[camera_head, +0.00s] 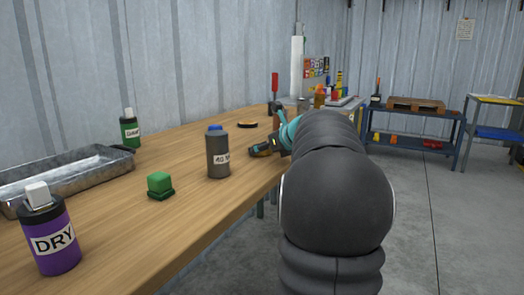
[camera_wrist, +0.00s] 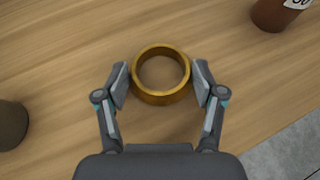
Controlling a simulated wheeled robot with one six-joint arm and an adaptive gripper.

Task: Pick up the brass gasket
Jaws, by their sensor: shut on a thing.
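The brass gasket (camera_wrist: 161,97) is a thick gold ring lying in the middle of the wrist view, just above the wooden bench top or on it; I cannot tell which. My gripper (camera_wrist: 160,82) has one finger on each side of the ring, and both finger pads press on its outer wall. The ring's hole faces the camera and bare wood shows through it.
A grey bottle (camera_head: 218,152), a green block (camera_head: 160,185), a purple DRY bottle (camera_head: 52,238), a green bottle (camera_head: 130,130) and a metal tray (camera_head: 75,176) stand on the bench (camera_head: 125,225). A reddish-brown container (camera_wrist: 275,13) and dark round object (camera_wrist: 11,125) flank the gasket, apart from my fingers.

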